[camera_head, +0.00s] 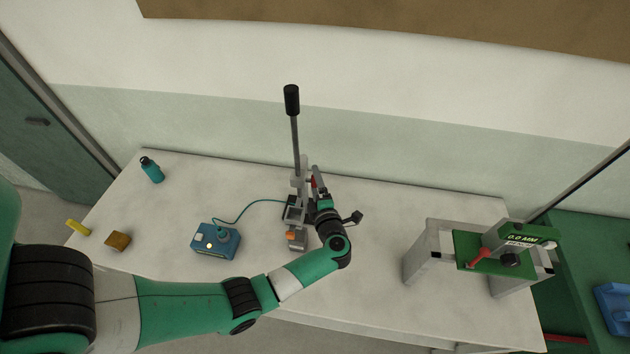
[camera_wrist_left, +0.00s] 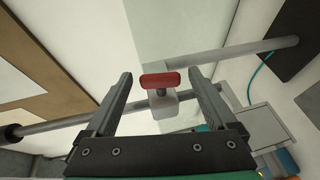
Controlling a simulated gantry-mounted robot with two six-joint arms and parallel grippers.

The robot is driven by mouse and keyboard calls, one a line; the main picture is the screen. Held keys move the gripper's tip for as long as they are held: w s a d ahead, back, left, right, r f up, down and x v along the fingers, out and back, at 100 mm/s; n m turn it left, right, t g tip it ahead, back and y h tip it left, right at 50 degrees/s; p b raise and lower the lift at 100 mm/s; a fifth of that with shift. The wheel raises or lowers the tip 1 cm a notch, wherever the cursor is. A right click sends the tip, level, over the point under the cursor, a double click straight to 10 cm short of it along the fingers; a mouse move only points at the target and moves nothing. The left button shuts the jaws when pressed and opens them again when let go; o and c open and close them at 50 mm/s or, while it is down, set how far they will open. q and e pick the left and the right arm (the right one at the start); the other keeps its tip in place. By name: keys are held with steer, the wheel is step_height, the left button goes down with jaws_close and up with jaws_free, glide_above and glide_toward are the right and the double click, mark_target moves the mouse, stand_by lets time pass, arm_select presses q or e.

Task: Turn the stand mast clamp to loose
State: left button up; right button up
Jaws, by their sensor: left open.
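The stand (camera_head: 297,186) is on the white table, with a tall grey mast (camera_head: 295,145) topped by a black grip. The mast clamp is a red bar-shaped handle (camera_wrist_left: 160,79) on a grey block (camera_wrist_left: 164,104), with a grey rod running past it in the left wrist view. My left gripper (camera_wrist_left: 160,73) is open, with one finger on each side of the red handle and visible gaps between. In the head view my left gripper (camera_head: 318,190) is at the right side of the stand and hides part of it. My right gripper is not in view.
A blue box (camera_head: 214,243) is left of the stand, joined to it by a teal cable. A teal bottle (camera_head: 152,169), a brown block (camera_head: 117,241) and a yellow piece (camera_head: 78,227) are farther left. A gauge frame (camera_head: 431,240) with a red lever stands at right.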

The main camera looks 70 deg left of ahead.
arm_select(q)
steer(key=shift+w+a+f, duration=0.1)
steer(key=shift+a, duration=0.5)
steer(key=c, duration=1.4)
steer(key=shift+f+b, duration=0.2)
steer(key=shift+b, duration=0.4)
steer(key=n+y+b, duration=0.2)
steer(key=y+b, duration=0.1)
steer(key=b, duration=0.7)
steer(key=f+n+y+b, duration=0.1)
steer(key=y+b, duration=0.3)
steer(key=b, duration=0.7)
steer(key=shift+f+n, duration=0.2)
steer(key=shift+n, duration=0.3)
steer(key=n+g+y+b, duration=0.1)
steer(key=n+y+b, duration=0.1)
steer(key=b, duration=0.4)
steer(key=r+n+g+y+b, duration=0.1)
steer(key=n+g+y+b, duration=0.1)
steer(key=b, duration=0.5)
steer(key=shift+r+n+y+b, duration=0.25)
steer(key=shift+n+y+b, duration=0.05)
steer(key=shift+b, duration=0.2)
steer(key=shift+r, duration=0.15)
